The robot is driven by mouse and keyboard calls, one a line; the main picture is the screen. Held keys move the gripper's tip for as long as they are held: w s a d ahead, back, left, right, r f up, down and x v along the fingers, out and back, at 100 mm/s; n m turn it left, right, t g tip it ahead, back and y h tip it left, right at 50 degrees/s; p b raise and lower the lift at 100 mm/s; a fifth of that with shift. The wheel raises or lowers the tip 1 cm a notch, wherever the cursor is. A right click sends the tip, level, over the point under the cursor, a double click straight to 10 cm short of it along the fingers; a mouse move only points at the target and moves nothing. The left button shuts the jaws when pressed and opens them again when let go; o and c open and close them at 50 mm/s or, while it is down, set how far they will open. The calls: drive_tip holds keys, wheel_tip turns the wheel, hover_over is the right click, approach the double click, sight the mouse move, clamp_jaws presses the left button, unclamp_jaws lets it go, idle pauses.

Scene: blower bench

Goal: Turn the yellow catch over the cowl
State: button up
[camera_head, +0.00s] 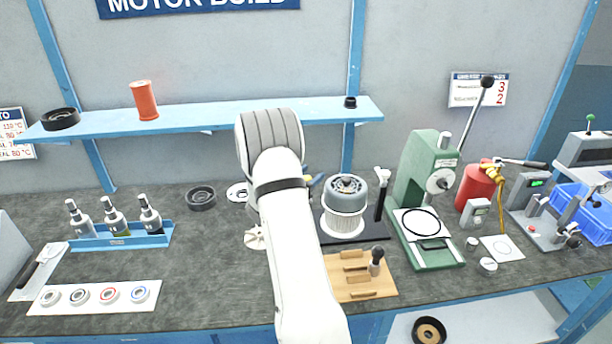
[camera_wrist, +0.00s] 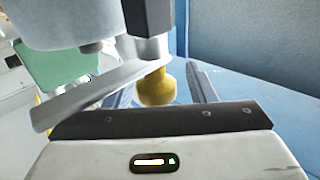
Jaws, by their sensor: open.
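The blower (camera_head: 345,205) stands on a black base, with a blue-grey cowl (camera_head: 349,192) over a white ribbed lower part. In the wrist view the cowl (camera_wrist: 70,22) fills the upper left. My gripper (camera_wrist: 174,70) is open, one finger on each side of the knob. I cannot tell whether either finger touches it. In the head view my arm hides most of the gripper and the catch.
A green press (camera_head: 425,190) stands right of the blower, also visible in the wrist view (camera_wrist: 70,72). A wooden tool block (camera_head: 350,285) lies in front. A blue shelf (camera_head: 205,118) runs behind. Dropper bottles (camera_head: 115,220) stand left.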

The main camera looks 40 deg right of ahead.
drive_tip(key=shift+c, duration=0.5)
clamp_jaws()
